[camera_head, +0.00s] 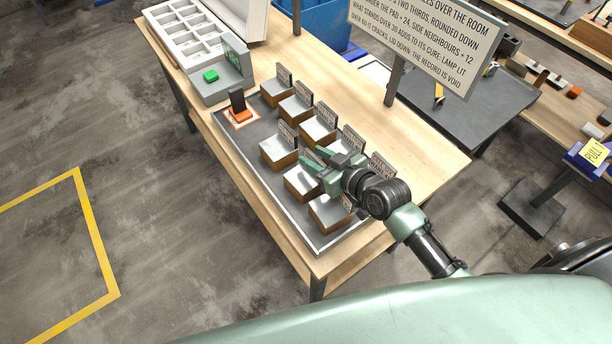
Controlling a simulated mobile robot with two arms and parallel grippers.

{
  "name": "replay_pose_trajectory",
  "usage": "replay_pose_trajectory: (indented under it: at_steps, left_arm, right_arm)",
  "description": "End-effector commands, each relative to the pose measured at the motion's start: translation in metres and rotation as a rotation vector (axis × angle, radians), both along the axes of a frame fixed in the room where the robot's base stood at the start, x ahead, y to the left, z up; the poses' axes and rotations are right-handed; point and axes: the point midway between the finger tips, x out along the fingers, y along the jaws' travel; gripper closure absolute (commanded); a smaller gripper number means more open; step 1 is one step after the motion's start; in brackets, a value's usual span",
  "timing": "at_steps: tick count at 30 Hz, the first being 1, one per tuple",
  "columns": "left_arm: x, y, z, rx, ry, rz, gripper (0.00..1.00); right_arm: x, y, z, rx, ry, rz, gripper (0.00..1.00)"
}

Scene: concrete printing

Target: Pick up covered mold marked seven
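Several covered molds stand in two rows on a dark grey tray (258,178): wooden blocks with grey metal lids and small upright tags. They include one at the back (276,93), one at the near left (278,152), one in the near middle (301,184) and one at the near right (328,212). The tag marks are too small to read, so I cannot tell which is marked seven. My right gripper (313,157) hangs over the middle of the rows, its green fingers apart and nothing seen between them. It partly hides molds beneath it. My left gripper is not in view.
An orange block with a dark upright part (241,112) sits at the tray's left end. Beyond it are a grey box with a green button (210,75) and a white compartment tray (187,32). A sign (432,32) stands behind the molds. The wooden table (425,147) is bare at right.

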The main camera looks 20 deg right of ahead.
Motion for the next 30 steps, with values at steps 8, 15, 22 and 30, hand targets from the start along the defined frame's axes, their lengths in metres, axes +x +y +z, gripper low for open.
replay_pose_trajectory:
  at_steps: [8, 15, 22, 30]
  left_arm:
    - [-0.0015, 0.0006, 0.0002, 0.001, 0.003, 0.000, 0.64]
    - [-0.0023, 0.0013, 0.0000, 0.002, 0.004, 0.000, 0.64]
    - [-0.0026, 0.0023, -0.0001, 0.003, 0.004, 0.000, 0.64]
    - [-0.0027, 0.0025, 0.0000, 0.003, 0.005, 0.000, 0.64]
  right_arm:
    - [0.0028, 0.0017, -0.0022, 0.000, 0.001, 0.001, 0.64]
    - [0.0027, 0.0014, -0.0021, 0.000, 0.001, 0.001, 1.00]
    - [0.0026, 0.0013, -0.0021, 0.000, 0.001, 0.000, 1.00]
    - [0.0027, 0.0012, -0.0021, 0.000, 0.001, 0.000, 1.00]
